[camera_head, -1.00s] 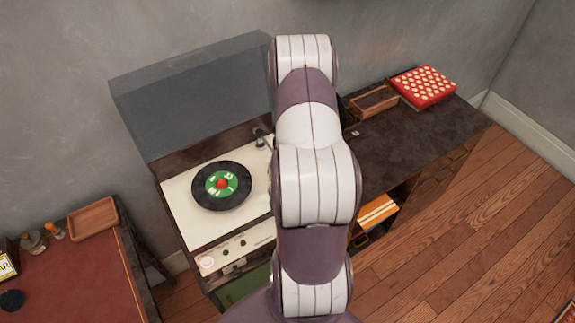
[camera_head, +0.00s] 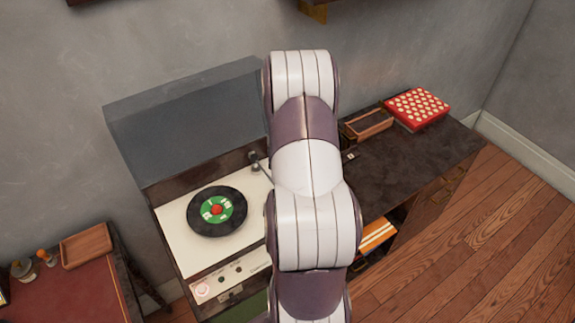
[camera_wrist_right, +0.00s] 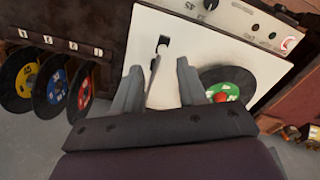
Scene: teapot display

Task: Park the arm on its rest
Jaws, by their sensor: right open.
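The record player (camera_head: 175,225) has a cream deck and a raised, see-through lid. A black record (camera_head: 232,222) with a green label and red centre lies on it. The tonearm's pivot end (camera_head: 254,160) shows at the deck's back right; my right arm hides the rest in the head view. In the right wrist view, a small black piece (camera_wrist_right: 162,45), apparently the tonearm's head end, shows just beyond the fingertips. I cannot tell whether it sits on its rest. My right gripper (camera_wrist_right: 159,68) is open over the deck, beside the record (camera_wrist_right: 212,76). My left gripper is out of view.
A knob panel (camera_head: 230,277) runs along the deck's front. Several hanging records (camera_wrist_right: 50,87) show in the right wrist view. A dark cabinet top (camera_head: 400,165) with a wooden box (camera_head: 368,124) and red dotted box (camera_head: 417,107) lies right; a red-topped table (camera_head: 75,295) stands left.

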